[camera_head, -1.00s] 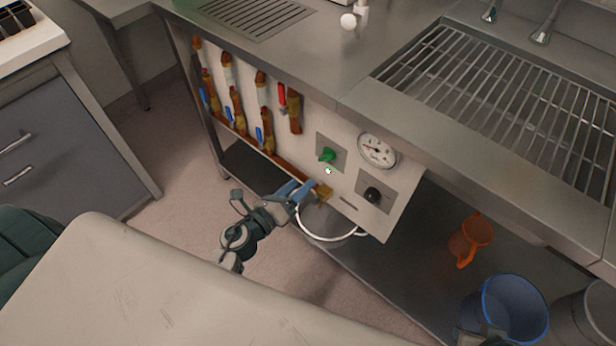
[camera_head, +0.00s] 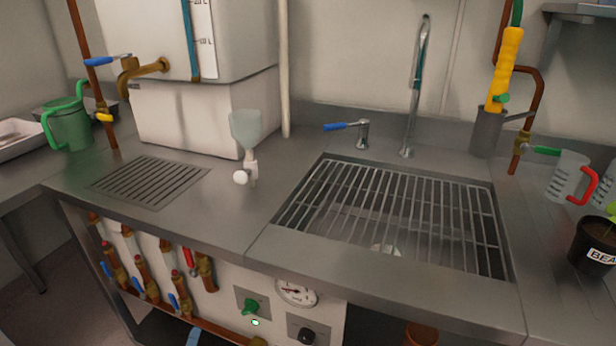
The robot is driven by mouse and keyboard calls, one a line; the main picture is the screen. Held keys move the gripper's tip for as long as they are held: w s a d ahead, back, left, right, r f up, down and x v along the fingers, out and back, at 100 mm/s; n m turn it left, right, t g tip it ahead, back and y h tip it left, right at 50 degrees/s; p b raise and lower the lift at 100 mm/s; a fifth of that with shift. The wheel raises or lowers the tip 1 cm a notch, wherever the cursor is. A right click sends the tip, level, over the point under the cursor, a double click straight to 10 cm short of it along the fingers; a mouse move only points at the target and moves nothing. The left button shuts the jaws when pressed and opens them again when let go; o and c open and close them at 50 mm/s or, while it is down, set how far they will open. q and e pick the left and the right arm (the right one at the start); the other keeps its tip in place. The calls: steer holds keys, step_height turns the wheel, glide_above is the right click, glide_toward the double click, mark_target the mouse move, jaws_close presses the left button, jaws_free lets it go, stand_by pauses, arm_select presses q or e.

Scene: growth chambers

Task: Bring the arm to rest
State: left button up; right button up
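Neither of my grippers shows in the head view. The valve panel (camera_head: 232,275) on the front of the steel counter is at the bottom. It carries a green knob (camera_head: 250,307) with a lit green light below it, a round gauge (camera_head: 296,292) and a black knob (camera_head: 306,335). Several brass valves with blue levers stand in a row at its left, beside one red lever (camera_head: 190,258). A blue piece (camera_head: 193,337), perhaps a lever, is cut off by the bottom edge.
The counter (camera_head: 225,210) holds a sink under a wire grate (camera_head: 400,215), a tap (camera_head: 408,130), a drain grille (camera_head: 150,182) and a white tank (camera_head: 195,115). A green jug (camera_head: 68,125) is left; a measuring jug (camera_head: 568,178) and black pot (camera_head: 594,245) are right.

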arm_select(q)
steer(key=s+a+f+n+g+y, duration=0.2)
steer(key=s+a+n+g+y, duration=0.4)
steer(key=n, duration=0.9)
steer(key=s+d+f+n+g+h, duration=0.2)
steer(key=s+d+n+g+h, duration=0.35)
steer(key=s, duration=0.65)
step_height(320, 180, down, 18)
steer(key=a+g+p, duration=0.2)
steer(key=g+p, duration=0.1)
steer(key=p, duration=0.5)
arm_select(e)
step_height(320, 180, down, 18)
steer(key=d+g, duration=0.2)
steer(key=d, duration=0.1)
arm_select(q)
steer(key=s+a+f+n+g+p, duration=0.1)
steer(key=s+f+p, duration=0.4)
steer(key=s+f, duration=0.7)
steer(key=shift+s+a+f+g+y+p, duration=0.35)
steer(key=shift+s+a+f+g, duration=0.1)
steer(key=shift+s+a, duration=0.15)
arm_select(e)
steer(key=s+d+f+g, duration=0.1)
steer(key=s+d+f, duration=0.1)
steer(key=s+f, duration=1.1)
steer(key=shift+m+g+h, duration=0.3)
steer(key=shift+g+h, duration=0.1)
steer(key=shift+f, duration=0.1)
